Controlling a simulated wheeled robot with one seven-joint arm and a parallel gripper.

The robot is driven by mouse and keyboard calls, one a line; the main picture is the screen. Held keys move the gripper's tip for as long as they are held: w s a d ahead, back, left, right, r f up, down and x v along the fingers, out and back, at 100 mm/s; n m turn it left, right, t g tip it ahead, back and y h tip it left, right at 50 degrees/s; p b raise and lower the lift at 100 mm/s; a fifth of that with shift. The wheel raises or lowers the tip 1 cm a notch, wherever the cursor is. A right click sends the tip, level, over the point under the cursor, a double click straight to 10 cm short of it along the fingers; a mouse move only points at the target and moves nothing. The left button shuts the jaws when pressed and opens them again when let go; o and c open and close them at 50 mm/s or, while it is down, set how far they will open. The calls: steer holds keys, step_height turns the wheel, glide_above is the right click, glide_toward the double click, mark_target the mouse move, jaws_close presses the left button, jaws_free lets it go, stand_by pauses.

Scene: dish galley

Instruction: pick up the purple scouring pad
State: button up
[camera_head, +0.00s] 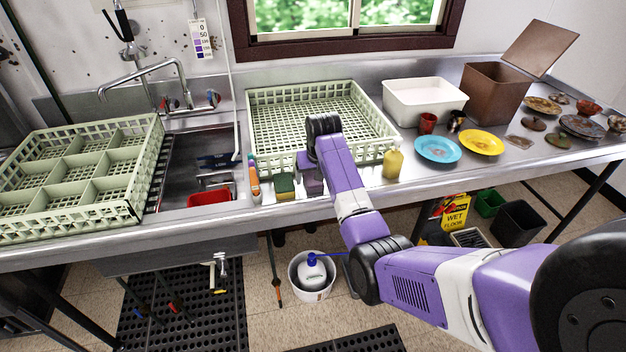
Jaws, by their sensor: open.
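A small purple block (312,187), which looks like the purple scouring pad, sits at the front edge of the steel counter, just right of a green and yellow sponge (285,186). My arm reaches in from the right, and its wrist is above and behind the pad. My gripper (306,163) points down close to the pad, mostly hidden by my own forearm. The jaws are open; the fingertips cannot be made out clearly, and I cannot tell whether they touch the pad.
A pale green dish rack (258,128) stands just behind. Colored bottles (253,181) are left of the sponge, and a yellow soap bottle (392,163) is right of my forearm. A sink with a red item (209,198) lies left. Plates and a white tub (424,100) are right.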

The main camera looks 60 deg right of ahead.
steer(key=shift+x, duration=0.95)
steer(key=c, duration=1.4)
steer(key=shift+r, duration=0.2)
step_height(320, 180, up, 20)
steer(key=b, duration=0.2)
steer(key=shift+f+b, duration=0.15)
steer(key=shift+b, duration=0.15)
